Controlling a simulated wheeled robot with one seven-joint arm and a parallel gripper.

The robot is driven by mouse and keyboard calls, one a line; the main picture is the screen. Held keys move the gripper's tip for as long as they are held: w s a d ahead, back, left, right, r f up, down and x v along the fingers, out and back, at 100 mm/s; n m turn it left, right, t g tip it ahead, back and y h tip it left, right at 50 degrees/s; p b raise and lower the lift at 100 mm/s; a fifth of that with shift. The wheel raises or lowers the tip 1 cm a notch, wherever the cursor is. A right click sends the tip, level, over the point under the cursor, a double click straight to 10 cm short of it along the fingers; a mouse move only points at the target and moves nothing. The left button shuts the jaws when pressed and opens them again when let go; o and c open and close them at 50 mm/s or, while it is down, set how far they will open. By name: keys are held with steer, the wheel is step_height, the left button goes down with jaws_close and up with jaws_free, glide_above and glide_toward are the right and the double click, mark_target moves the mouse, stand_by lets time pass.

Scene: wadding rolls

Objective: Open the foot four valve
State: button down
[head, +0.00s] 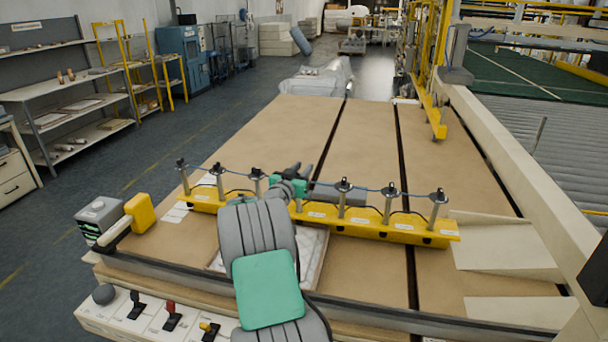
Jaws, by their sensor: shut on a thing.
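A yellow bar (376,229) lies across the wide brown table, with a row of grey upright posts, dark valve tops and small white labels too small to read. My gripper (297,172) is at the middle of this row, between a post (256,184) on its left and a post (343,197) on its right. It is shut on the top of the middle post, which I take to be the foot four valve. My gripper and arm hide most of that post, so I cannot tell how its handle is turned.
Thin blue hoses link the post tops. A switch panel (150,317) sits at the front edge. Pale boards (503,245) lie at right. The table behind the bar is clear.

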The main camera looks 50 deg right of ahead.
steer(key=shift+w+a+n+t+y, duration=0.15)
steer(key=shift+n+t+y, duration=0.1)
steer(key=shift+n+t, duration=0.4)
steer(key=shift+w+d+n+t+y, duration=0.1)
steer(key=shift+n+t+y, duration=0.2)
steer(key=shift+t, duration=0.55)
steer(key=shift+r, duration=0.1)
steer(key=c, duration=1.1)
jaws_free()
steer(key=b+v, duration=0.2)
steer(key=v, duration=0.6)
steer(key=shift+b, duration=0.4)
